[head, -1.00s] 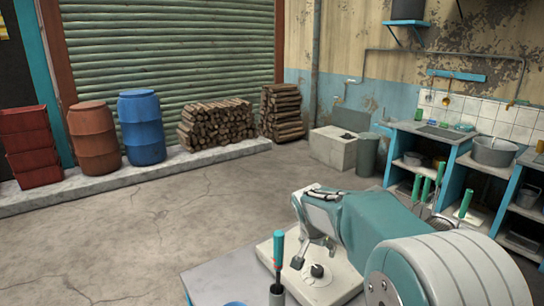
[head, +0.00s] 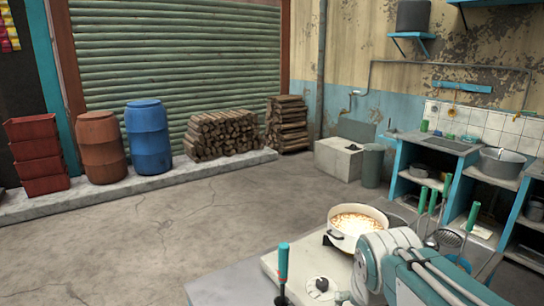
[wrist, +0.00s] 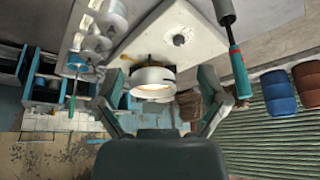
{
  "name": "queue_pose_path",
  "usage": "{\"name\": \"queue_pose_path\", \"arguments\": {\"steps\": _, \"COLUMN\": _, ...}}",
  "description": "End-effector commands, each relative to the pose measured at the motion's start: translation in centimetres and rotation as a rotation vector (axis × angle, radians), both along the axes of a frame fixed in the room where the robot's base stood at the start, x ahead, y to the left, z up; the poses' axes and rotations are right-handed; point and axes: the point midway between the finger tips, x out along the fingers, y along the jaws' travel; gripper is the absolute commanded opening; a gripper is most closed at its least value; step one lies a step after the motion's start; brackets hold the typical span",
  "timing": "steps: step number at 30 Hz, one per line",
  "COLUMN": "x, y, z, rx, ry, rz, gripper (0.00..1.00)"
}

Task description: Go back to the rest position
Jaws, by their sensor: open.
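A cream-coloured pot (head: 349,242) with pale, orange-tinted contents stands on the white stove (head: 284,262). The pot (wrist: 152,78) also shows in the wrist view, between the two fingers of my gripper but farther off. My gripper (wrist: 157,92) has its fingers spread wide with nothing between them. In the head view my folded arm covers part of the stove and the pot's lower right side; I cannot make out the fingers clearly there.
A green-handled tool (head: 283,262) stands upright at the stove's front edge. Several green-handled utensils (head: 434,200) stand right of the pot. Blue-framed counters (head: 408,160) line the right wall. Barrels (head: 148,140) and log piles (head: 222,135) stand far back. The concrete floor at left is open.

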Motion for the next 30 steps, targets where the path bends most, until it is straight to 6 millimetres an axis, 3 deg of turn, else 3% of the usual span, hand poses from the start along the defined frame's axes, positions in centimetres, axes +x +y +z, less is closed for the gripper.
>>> {"name": "queue_pose_path", "arguments": {"steps": 6, "x": -4.6, "y": -0.1, "z": -0.1, "rx": -0.005, "ry": -0.024, "rz": 0.074, "gripper": 0.92}}
{"name": "queue_pose_path", "arguments": {"steps": 15, "x": -9.7, "y": 0.1, "z": -1.4, "rx": -0.016, "ry": -0.054, "rz": 0.175, "gripper": 0.92}}
{"name": "queue_pose_path", "arguments": {"steps": 21, "x": -10.9, "y": 0.1, "z": -1.9, "rx": -0.021, "ry": -0.061, "rz": 0.202, "gripper": 0.92}}
{"name": "queue_pose_path", "arguments": {"steps": 30, "x": -10.8, "y": 0.2, "z": -1.9, "rx": -0.021, "ry": -0.060, "rz": 0.203, "gripper": 0.92}}
